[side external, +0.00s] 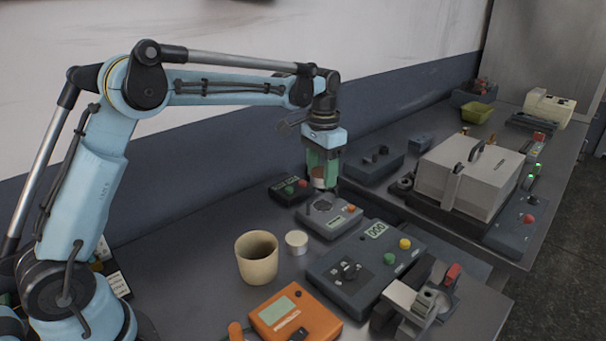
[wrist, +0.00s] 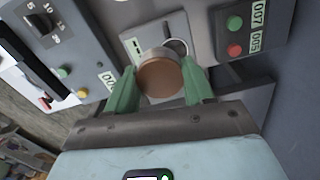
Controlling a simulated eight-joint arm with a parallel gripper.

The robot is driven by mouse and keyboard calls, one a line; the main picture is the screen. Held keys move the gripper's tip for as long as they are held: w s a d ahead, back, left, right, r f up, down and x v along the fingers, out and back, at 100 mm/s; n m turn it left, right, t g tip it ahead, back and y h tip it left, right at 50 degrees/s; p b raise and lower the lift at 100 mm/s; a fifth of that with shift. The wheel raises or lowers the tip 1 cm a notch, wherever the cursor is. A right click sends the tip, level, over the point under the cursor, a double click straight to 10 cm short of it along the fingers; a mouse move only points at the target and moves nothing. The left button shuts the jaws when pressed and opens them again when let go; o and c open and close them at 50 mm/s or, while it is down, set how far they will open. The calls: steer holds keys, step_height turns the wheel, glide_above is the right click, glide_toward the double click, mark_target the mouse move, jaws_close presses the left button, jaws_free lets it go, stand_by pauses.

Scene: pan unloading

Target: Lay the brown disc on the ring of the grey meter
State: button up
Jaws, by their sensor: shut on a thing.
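The brown disc (wrist: 160,79) is a short round piece with a brown face and a pale metallic side. My gripper (wrist: 159,70) is shut on it, with one green finger at each side. In the side external view my gripper (side external: 322,184) points down above the grey meter (side external: 331,223), and the disc (side external: 318,182) shows between the fingers. The meter's ring (side external: 322,205) lies below the disc. In the wrist view the ring (wrist: 177,46) shows just past the disc's upper right edge, partly hidden by it. The disc looks apart from the meter; the exact gap is unclear.
A dark box with red and green buttons (side external: 290,189) stands close behind the meter. A larger panel (side external: 365,262) stands in front. A beige cup (side external: 257,257), a small pale cylinder (side external: 296,242) and an orange meter (side external: 294,313) are nearby. A white lidded case (side external: 470,170) is at right.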

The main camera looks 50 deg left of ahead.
mark_target(323, 206)
steer(key=shift+w+a+f, duration=0.3)
steer(key=shift+w+f, duration=0.15)
steer(key=shift+f, duration=0.8)
steer(key=shift+w+a+f, duration=0.25)
steer(key=shift+w+f, duration=0.2)
steer(key=shift+f, duration=0.8)
steer(key=shift+w+a+f, duration=0.3)
steer(key=shift+w+f, duration=0.15)
steer(key=shift+f, duration=0.8)
steer(key=shift+f, duration=0.55)
steer(key=o, duration=1.2)
steer(key=shift+r, duration=0.1)
